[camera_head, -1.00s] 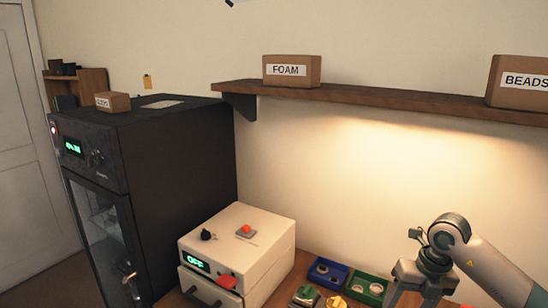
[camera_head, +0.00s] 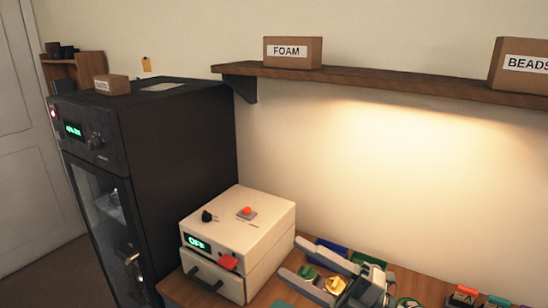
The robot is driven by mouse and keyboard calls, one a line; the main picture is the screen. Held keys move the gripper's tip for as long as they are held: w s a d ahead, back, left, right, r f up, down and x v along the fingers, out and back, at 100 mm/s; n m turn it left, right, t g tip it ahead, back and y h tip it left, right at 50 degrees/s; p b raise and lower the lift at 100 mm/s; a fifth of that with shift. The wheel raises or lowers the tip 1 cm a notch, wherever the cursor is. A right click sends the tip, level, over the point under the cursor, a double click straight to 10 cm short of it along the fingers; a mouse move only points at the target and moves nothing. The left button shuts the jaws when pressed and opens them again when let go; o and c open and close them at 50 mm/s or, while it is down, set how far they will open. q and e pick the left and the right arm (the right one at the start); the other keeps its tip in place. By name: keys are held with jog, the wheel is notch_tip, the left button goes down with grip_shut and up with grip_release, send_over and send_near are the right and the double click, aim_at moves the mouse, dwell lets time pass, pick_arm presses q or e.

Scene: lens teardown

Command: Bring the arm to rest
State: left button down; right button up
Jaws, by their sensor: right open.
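My right gripper (camera_head: 292,258) is low at the bottom of the head view, over the wooden bench (camera_head: 180,290). Its two pale fingers are spread apart and point left, toward the white box-shaped device. I see nothing held between them. The gripper partly covers small trays and parts behind it, including a yellow piece (camera_head: 335,284). The rest of the right arm is mostly cut off at the bottom edge. My left gripper is not in view.
The white device (camera_head: 262,212) with an "OFF" display stands just left of the fingers. A dark cabinet (camera_head: 185,140) is farther left. A blue tray (camera_head: 330,247) and a green tray (camera_head: 370,260) lie behind the gripper. A shelf (camera_head: 400,89) holds FOAM and BEADS boxes.

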jog(key=w+d+f+m+t+h, duration=0.3)
jog(key=d+m+t+h, duration=0.8)
jog(key=m, duration=0.5)
jog(key=s+d+f+m+g+h, duration=0.2)
jog(key=d+f+m+h, duration=0.25)
jog(key=f, duration=0.25)
jog(key=s+d+f+m+g+h, duration=0.1)
jog(key=s+d+f+m+h, duration=0.15)
jog(key=f+m+h, duration=0.35)
jog(key=s+d+f+g, duration=0.2)
jog(key=s+f+g, duration=0.4)
jog(key=s+f, duration=0.5)
jog(key=s+a+f+m+g+y, duration=0.1)
jog(key=s+f+g, duration=0.35)
jog(key=s, duration=0.35)
jog(key=s+a+f+g+y, duration=0.1)
jog(key=s+a+f+g, duration=0.15)
jog(key=s+f, duration=0.35)
jog(key=s+f+g+b, duration=0.25)
jog(key=f+b, duration=0.25)
jog(key=f, duration=2.8)
jog(key=s+d+f+b, duration=0.2)
jog(key=s+f, duration=0.7)
jog(key=f, duration=0.2)
jog(key=s+d+f+b, duration=0.2)
jog(key=s+f+b, duration=0.1)
jog(key=s+f, duration=0.6)
notch_tip(320, 180, down, 2)
jog(key=shift+s, duration=0.15)
